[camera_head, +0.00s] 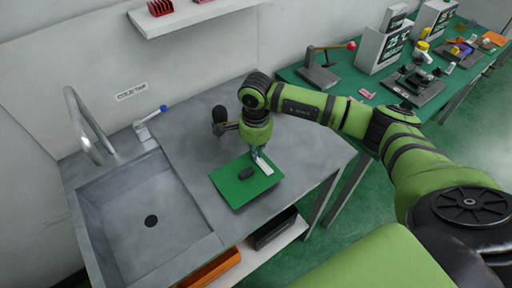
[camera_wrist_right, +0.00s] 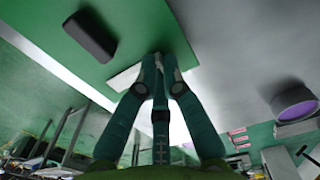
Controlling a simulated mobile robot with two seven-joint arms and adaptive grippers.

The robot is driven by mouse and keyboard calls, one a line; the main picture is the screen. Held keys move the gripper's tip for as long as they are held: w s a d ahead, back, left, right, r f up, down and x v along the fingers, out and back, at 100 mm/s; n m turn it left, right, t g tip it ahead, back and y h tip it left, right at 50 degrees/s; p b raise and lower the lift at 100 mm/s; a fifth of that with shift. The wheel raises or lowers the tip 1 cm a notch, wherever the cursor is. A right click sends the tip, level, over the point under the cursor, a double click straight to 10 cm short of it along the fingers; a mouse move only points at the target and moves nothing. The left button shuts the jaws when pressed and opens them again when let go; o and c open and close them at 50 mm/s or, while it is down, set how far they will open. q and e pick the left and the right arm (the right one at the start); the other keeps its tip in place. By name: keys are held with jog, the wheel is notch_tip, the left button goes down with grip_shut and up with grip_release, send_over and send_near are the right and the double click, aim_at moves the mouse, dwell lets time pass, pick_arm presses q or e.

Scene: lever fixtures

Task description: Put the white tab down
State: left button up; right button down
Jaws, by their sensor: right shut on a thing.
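The white tab (camera_head: 264,166) is a small pale flat piece over the right part of the green board (camera_head: 232,196). My right gripper (camera_head: 258,154) points down above the board, its fingers shut on the tab. In the right wrist view the fingertips (camera_wrist_right: 159,66) come together, and the tab (camera_wrist_right: 124,78) sticks out to their left, close to the green board (camera_wrist_right: 42,42). I cannot tell whether the tab touches the board. My left gripper is not in view.
A dark block (camera_head: 246,173) lies on the board, left of the tab. A black-knobbed fixture (camera_head: 219,122) stands behind the board. A sink (camera_head: 150,220) with a tap is at left. A green table (camera_head: 310,92) with a red-knobbed lever (camera_head: 351,46) is at back right.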

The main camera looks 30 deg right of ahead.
jog(key=shift+f, duration=0.15)
jog(key=c, duration=1.4)
grip_release()
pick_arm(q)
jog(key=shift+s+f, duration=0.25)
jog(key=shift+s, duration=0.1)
pick_arm(e)
jog(key=shift+r, duration=0.35)
pick_arm(q)
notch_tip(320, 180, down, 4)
jog(key=b, duration=0.4)
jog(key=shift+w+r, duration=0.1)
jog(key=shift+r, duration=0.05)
pick_arm(e)
notch_tip(320, 180, up, 12)
jog(key=shift+f, duration=0.15)
